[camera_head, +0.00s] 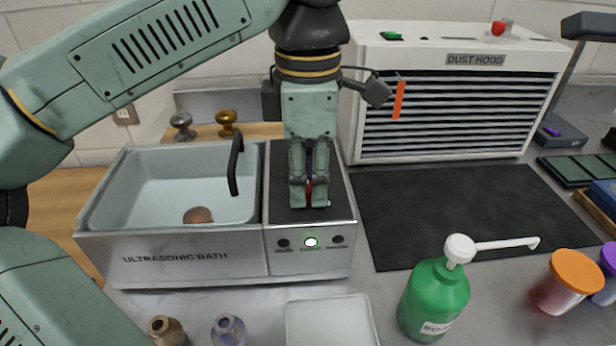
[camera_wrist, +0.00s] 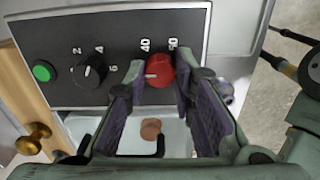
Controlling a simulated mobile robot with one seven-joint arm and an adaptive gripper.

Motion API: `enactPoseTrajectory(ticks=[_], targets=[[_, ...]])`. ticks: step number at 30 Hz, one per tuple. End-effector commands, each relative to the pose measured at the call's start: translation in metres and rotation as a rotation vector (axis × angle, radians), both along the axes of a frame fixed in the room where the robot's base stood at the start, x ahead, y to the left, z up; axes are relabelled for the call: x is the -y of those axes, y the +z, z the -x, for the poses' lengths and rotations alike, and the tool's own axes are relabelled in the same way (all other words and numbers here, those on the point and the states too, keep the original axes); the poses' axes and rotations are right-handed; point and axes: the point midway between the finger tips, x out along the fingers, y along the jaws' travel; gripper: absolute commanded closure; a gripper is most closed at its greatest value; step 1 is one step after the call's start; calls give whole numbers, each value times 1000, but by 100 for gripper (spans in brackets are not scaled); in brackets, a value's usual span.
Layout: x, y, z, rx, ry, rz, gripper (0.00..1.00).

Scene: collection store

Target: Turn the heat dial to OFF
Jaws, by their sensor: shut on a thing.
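The heat dial is a red knob (camera_wrist: 161,72) on the dark panel (camera_wrist: 105,25) of the ultrasonic bath (camera_head: 175,262), with 40 and 50 printed by it. Its white pointer line points left in the wrist view. My gripper (camera_head: 309,198) reaches down to the panel, its fingers on either side of the red knob and shut on it. The fingers also show in the wrist view (camera_wrist: 163,82). They hide part of the knob's surroundings, and I cannot see an OFF mark. A red bit of the knob shows between the fingers in the head view.
A black dial (camera_wrist: 93,70) marked 2, 4, 6 and a green button (camera_wrist: 43,71) share the panel. The basin (camera_head: 160,185) with a black spout (camera_head: 234,165) lies left. The dust hood (camera_head: 455,90) stands behind right; a green pump bottle (camera_head: 434,300) stands in front right.

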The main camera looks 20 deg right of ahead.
Motion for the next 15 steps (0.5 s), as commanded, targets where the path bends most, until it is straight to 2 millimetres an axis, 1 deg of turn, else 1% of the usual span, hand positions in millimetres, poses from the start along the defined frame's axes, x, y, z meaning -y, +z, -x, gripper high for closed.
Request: enactPoseTrajectory(ticks=[6, 15], targets=[[0, 0, 0, 0, 34, -1, 100], [0, 0, 0, 0, 37, -1, 100]])
